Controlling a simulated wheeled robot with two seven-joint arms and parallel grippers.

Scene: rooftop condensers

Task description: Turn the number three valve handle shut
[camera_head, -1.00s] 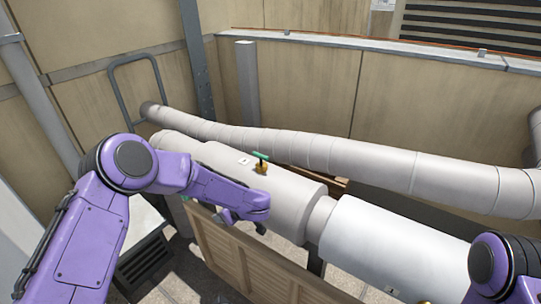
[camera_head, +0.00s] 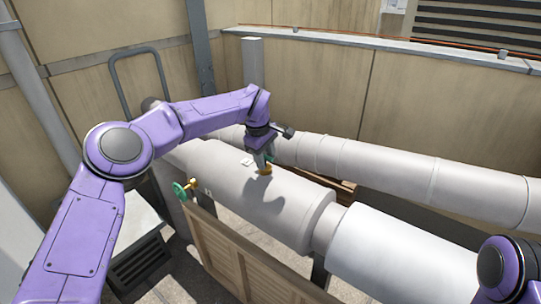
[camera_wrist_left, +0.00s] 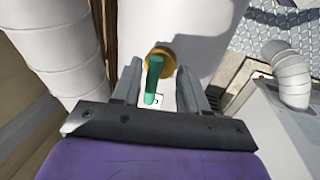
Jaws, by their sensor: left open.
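A valve with a green handle and a brass-coloured body (camera_head: 266,170) stands on top of the thick pale pipe (camera_head: 290,205). My left gripper (camera_head: 265,158) points down over it from above. In the left wrist view the green handle (camera_wrist_left: 153,80) lies between the two open fingers (camera_wrist_left: 158,84), which do not visibly grip it. A small white tag (camera_head: 246,162) lies beside this valve; its number is too small to read. A second green-handled valve (camera_head: 186,188) sticks out of the pipe's near side by another tag (camera_head: 208,191), also unreadable. My right gripper is out of view.
A second long pipe (camera_head: 390,172) runs behind the thick one. Wooden slatted panels (camera_head: 225,250) stand below in front. Beige walls (camera_head: 310,75) close off the back, and a grey hoop rail (camera_head: 138,80) stands at the left.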

